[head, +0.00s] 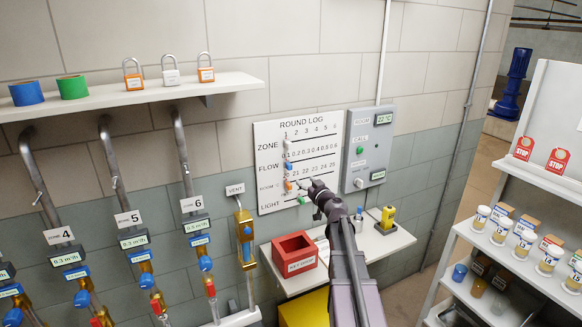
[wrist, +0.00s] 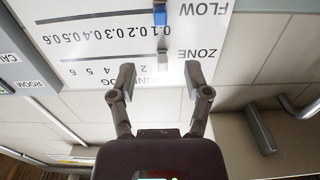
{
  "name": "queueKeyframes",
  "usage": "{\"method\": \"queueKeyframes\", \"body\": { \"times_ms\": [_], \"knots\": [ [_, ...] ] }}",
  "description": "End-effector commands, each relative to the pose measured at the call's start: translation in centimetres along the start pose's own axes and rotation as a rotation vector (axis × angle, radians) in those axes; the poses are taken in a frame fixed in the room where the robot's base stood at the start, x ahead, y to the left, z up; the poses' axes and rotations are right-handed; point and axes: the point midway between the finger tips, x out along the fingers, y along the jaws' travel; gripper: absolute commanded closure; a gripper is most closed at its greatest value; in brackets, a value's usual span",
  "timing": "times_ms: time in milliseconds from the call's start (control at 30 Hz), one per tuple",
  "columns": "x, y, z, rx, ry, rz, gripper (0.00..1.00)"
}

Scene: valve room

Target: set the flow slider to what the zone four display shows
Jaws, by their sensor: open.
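The white round log board (head: 330,140) hangs on the wall. Its blue flow slider (head: 288,167) stands at the left end of the FLOW row, by 0.1; it shows upside down in the wrist view (wrist: 159,15). The zone four display (head: 67,258) is on the left pipe under the tag 4 (head: 64,235); its digits are small, perhaps 0.3. My gripper (head: 306,184) is open and empty in front of the board. In the wrist view its fingertips (wrist: 159,76) are spread, below the blue slider in the picture. The pale zone slider (wrist: 162,62) lies between them in the picture.
An orange slider (head: 288,185) and a green one (head: 301,199) are on lower rows. A grey room panel (head: 367,148) adjoins the board on the right. A shelf (head: 290,280) below carries a red box (head: 294,254). Pipes for zones 5 and 6 stand left.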

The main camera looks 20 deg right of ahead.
Motion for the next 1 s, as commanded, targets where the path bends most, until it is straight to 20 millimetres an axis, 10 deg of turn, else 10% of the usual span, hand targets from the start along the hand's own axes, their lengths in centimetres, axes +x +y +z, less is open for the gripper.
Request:
{"method": "queueKeyframes", "body": {
  "times_ms": [367, 1000],
  "knots": [
    [1.4, 0.1, 0.0, 0.0, -0.001, -0.002, 0.37],
    [10.4, 0.2, 0.0, 0.001, -0.001, -0.001, 0.37]
  ]
}}
